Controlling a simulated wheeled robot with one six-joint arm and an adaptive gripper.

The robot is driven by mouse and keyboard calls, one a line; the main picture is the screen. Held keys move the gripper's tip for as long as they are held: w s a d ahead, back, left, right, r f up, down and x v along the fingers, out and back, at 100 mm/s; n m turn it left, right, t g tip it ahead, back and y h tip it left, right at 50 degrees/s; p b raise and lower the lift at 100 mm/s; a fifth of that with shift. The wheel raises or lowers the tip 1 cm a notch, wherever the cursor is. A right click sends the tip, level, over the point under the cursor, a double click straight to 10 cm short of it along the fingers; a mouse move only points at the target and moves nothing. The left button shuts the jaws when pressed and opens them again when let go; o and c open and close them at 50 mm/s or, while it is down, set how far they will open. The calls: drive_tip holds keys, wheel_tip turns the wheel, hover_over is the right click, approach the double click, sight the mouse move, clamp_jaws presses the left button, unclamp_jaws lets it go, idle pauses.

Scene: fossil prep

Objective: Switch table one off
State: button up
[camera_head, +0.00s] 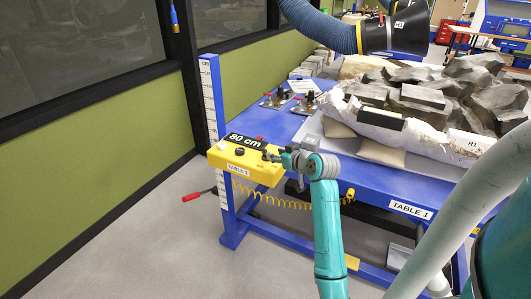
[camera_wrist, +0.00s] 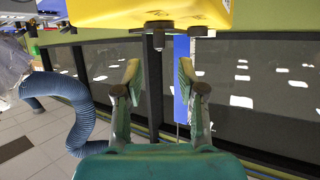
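The yellow control box (camera_head: 228,158) of table one is mounted at the table's left corner by the blue post. It has a black "80 cm" display (camera_head: 245,141), a small dark button or knob (camera_head: 239,151) and a "TABLE 1" label. My gripper (camera_head: 272,156) is at the box's right end; contact cannot be told in the head view. In the wrist view the two fingers of my gripper (camera_wrist: 158,72) stand apart with nothing between them. The yellow box (camera_wrist: 145,11) is beyond the fingertips, with dark round fittings (camera_wrist: 158,27) along its edge.
The blue table (camera_head: 365,178) bears a large jacketed fossil block (camera_head: 425,132) and two small metal fixtures on its left part. A blue hose (camera_head: 325,27) with a black hood hangs above. A coiled yellow cable (camera_head: 285,204) hangs below the box.

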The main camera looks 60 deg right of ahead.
sight(267, 151)
drive_tip(key=x, duration=0.7)
drive_tip(key=shift+w+d+f, duration=0.1)
drive_tip(key=shift+w+d, duration=0.05)
clamp_jaws()
